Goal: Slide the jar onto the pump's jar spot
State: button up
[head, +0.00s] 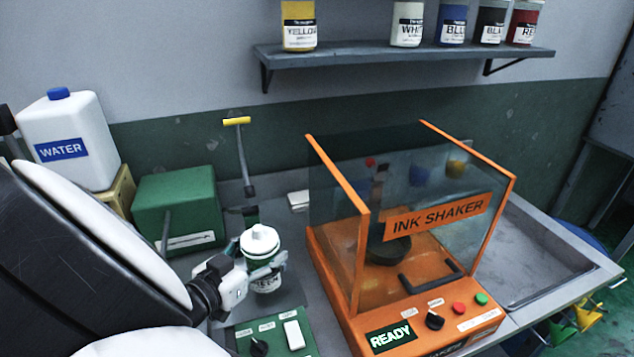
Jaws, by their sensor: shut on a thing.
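The jar (262,244) is small, with a white lid and a green label, and stands upright left of centre. My gripper (268,272) reaches in from the left and is shut on the jar's lower body, covering part of its label. A green housing (178,203) that looks like part of the pump stands behind and left of the jar. A green panel (270,340) with a black knob and a white switch lies in front of the jar. I cannot make out the jar spot or whether the jar's base touches the surface.
The orange ink shaker (345,320) with clear walls stands close on the right, its display reading READY. A yellow T-handle (237,121) rises behind the jar. A white water jug (62,140) is back left. A shelf (400,57) holds several ink jars above.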

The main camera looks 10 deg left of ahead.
jog(key=shift+w+a+f, duration=0.1)
jog(key=shift+w+a+f+b, duration=0.25)
jog(key=shift+w+f+b, duration=0.25)
jog(key=shift+b, duration=0.5)
jog(key=shift+w+a+p, duration=0.15)
jog(key=shift+w+p, duration=0.05)
jog(key=shift+p, duration=0.1)
jog(key=shift+f, duration=0.1)
jog(key=shift+w+a+f+p, duration=0.1)
jog(key=shift+w+f+p, duration=0.1)
jog(key=shift+p, duration=0.15)
jog(key=o, duration=1.7)
jog(key=shift+o, duration=0.2)
jog(key=shift+s+f, duration=0.1)
jog(key=v, duration=1.2)
